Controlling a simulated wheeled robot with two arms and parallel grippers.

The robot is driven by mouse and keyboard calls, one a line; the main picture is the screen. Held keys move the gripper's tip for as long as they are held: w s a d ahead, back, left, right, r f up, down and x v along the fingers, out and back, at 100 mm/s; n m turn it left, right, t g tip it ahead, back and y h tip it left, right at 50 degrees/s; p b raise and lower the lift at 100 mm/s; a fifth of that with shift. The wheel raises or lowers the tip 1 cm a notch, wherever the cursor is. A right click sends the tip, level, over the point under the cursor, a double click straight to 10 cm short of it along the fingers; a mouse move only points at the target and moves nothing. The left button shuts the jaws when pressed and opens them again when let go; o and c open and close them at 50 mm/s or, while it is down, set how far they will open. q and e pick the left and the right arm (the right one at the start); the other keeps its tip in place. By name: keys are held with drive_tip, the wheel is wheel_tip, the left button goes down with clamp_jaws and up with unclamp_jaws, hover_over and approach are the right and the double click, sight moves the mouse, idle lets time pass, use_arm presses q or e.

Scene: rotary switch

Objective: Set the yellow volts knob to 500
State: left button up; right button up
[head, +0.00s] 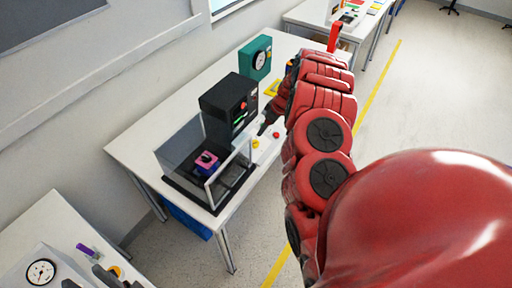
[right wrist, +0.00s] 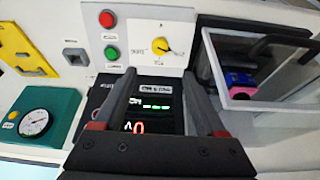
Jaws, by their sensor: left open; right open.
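The yellow knob (right wrist: 161,45) sits on a white panel plate (right wrist: 140,22) in the right wrist view. Its pointer leans down and right; the printed marks are too small to read surely. In the head view the knob (head: 255,143) is a small yellow spot on the bench. My right gripper (right wrist: 168,52) is open, its dark fingers either side of the knob in the picture; contact cannot be told.
Red (right wrist: 107,19) and green (right wrist: 112,53) buttons are beside the knob. A black display box (head: 230,105), teal gauge (head: 256,58) and clear-walled case (head: 185,150) with a pink block (head: 206,162) stand on the bench. Another gauge (head: 41,272) is at lower left.

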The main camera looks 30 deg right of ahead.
drive_tip(key=b, duration=0.5)
approach(255, 142)
drive_tip(key=f, duration=0.1)
drive_tip(key=shift+p+x, duration=0.55)
drive_tip(key=shift+x, duration=0.6)
drive_tip(key=shift+w+f, duration=0.25)
drive_tip(key=shift+f, duration=0.05)
drive_tip(key=p+x, duration=0.1)
drive_tip(key=x, duration=0.2)
drive_tip(key=shift+f, duration=0.2)
drive_tip(key=shift+w+a+f, duration=0.1)
drive_tip(key=shift+w+f, duration=0.15)
drive_tip(key=shift+f, duration=0.15)
drive_tip(key=shift+a+f, duration=0.1)
drive_tip(key=shift+f, duration=0.1)
drive_tip(key=shift+r, duration=0.1)
clamp_jaws()
